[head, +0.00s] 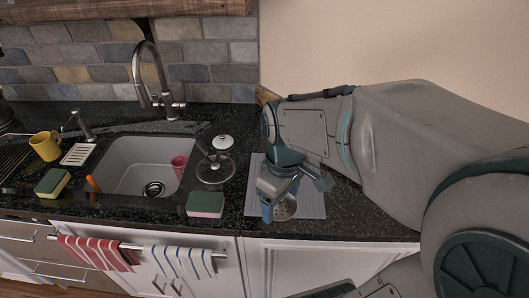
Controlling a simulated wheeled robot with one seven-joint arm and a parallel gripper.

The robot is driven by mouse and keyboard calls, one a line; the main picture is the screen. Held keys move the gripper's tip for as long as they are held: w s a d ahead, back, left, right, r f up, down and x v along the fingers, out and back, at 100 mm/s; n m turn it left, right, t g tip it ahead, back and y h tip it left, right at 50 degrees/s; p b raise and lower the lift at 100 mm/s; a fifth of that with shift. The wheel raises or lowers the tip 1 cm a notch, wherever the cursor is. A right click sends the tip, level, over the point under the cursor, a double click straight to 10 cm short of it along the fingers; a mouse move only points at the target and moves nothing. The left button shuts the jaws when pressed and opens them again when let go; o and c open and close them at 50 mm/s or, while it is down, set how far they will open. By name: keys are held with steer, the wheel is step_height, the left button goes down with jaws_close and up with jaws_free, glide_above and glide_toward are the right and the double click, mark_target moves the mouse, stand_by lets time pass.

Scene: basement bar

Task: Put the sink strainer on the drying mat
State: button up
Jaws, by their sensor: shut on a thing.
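The drying mat (312,206) is a light grey ribbed sheet on the dark counter, right of the sink. The sink strainer (286,209) is a round metal disc with small holes, over the front part of the mat. My gripper (281,194) is above the mat, pointing down, and is shut on the strainer. I cannot tell whether the strainer touches the mat. My arm hides the mat's back right part.
The sink (125,165) holds a pink cup (179,166). A glass lid (215,168), a white-lidded item (223,142) and a pink-green sponge (205,204) stand between sink and mat. A yellow mug (46,146) and another sponge (52,183) are left. The tall faucet (150,75) rises behind.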

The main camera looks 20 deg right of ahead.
steer(key=w+f, duration=0.2)
steer(key=w, duration=0.1)
steer(key=w+f+p, duration=0.1)
steer(key=w+f, duration=0.1)
steer(key=w, duration=0.2)
steer(key=w+f, duration=0.2)
steer(key=w, duration=0.2)
steer(key=shift+f, duration=0.3)
steer(key=shift+f+p, duration=0.55)
steer(key=shift+f, duration=1.5)
steer(key=shift+f, duration=0.1)
steer(key=shift+f, duration=0.2)
steer(key=o, duration=1)
steer(key=shift+r, duration=0.1)
steer(key=shift+r, duration=0.15)
